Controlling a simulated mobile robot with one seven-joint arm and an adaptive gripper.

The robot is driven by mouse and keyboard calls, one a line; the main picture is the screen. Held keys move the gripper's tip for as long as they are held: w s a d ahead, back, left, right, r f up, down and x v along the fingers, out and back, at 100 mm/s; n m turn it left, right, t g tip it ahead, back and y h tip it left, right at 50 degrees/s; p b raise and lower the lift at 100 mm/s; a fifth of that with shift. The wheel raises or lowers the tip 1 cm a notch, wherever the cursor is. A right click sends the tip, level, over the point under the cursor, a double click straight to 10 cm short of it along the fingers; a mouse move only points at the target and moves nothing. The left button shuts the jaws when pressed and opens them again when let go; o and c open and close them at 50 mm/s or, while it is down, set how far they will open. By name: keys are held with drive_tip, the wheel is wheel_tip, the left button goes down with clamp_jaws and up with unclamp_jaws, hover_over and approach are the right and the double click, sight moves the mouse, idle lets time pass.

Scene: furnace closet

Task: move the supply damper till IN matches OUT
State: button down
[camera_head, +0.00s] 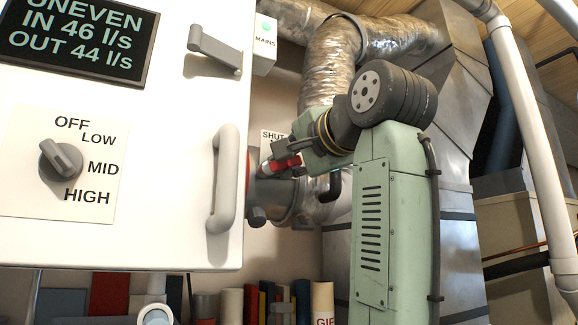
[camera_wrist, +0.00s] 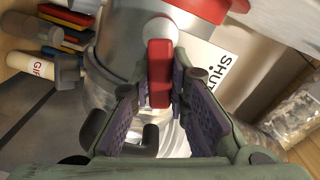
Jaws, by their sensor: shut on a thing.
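The display (camera_head: 78,40) on the white cabinet reads UNEVEN, IN 46 l/s, OUT 44 l/s. The red damper handle (camera_head: 284,164) sits on the metal duct (camera_head: 283,205) just right of the cabinet; the wrist view shows it as a red bar (camera_wrist: 160,70) on a pale round hub. My gripper (camera_head: 290,155) is shut on this handle, with one purple-padded finger on each side of it in the wrist view (camera_wrist: 158,95). A white label (camera_wrist: 224,66) starting "SHUT" is behind the handle, its remaining text hidden.
The cabinet's upright pull handle (camera_head: 224,180) stands close left of my gripper. A grey knob (camera_head: 62,160) is on the cabinet's dial plate. Foil ducting (camera_head: 330,65) passes above. Books and rolls (camera_head: 270,300) stand below. A pale pipe (camera_head: 530,130) runs down the right.

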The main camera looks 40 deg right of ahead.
drive_tip(key=c, duration=1.5)
unclamp_jaws()
drive_tip(key=v, duration=1.2)
